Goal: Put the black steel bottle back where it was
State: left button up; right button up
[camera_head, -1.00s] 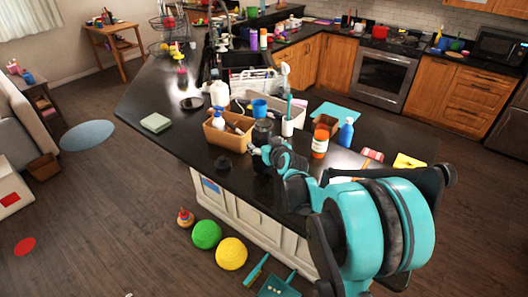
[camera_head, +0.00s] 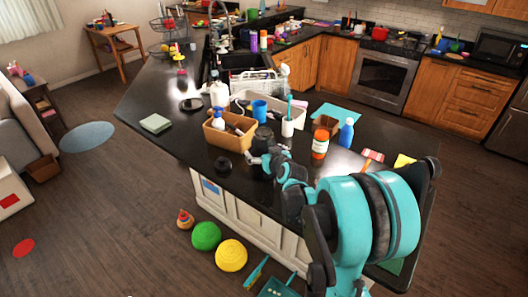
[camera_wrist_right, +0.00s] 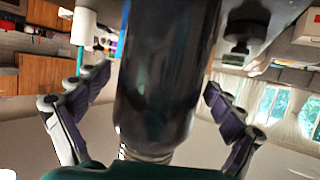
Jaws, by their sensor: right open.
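The black steel bottle (camera_head: 263,136) stands on the dark island counter, in front of a blue cup and beside the tan caddy. My right gripper (camera_head: 264,160) is around its near side. In the right wrist view the bottle (camera_wrist_right: 168,75) fills the middle between the two spread fingers of my right gripper (camera_wrist_right: 158,105). Gaps show on both sides, so the fingers look apart from it. The bottle's base is partly hidden by the gripper in the head view. My left gripper is not in view.
The tan caddy (camera_head: 229,143) with a white bottle stands left of the bottle. An orange-and-white jar (camera_head: 320,144) and a blue spray bottle (camera_head: 346,133) stand to the right. The left counter is mostly clear.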

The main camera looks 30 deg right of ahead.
jog(key=shift+r, duration=0.2)
jog(key=p+v, duration=0.2)
jog(key=v, duration=1)
jog(key=s+a+f+n+g+y, duration=0.15)
jog(key=s+a, duration=0.25)
jog(key=a, duration=0.4)
jog(key=s+a+f+n+g+y, duration=0.1)
jog(key=s+a+g+y, duration=0.1)
jog(key=s+a, duration=0.35)
jog(key=s+a+f+g, duration=0.2)
jog(key=s+a+g, duration=0.1)
jog(key=s+a, duration=0.3)
jog(key=shift+s+h, duration=0.45)
jog(key=shift+s, duration=0.65)
jog(key=shift+f, duration=0.15)
notch_tip(320, 180, down, 15)
jog(key=b, duration=1.4)
jog(key=shift+b, duration=0.35)
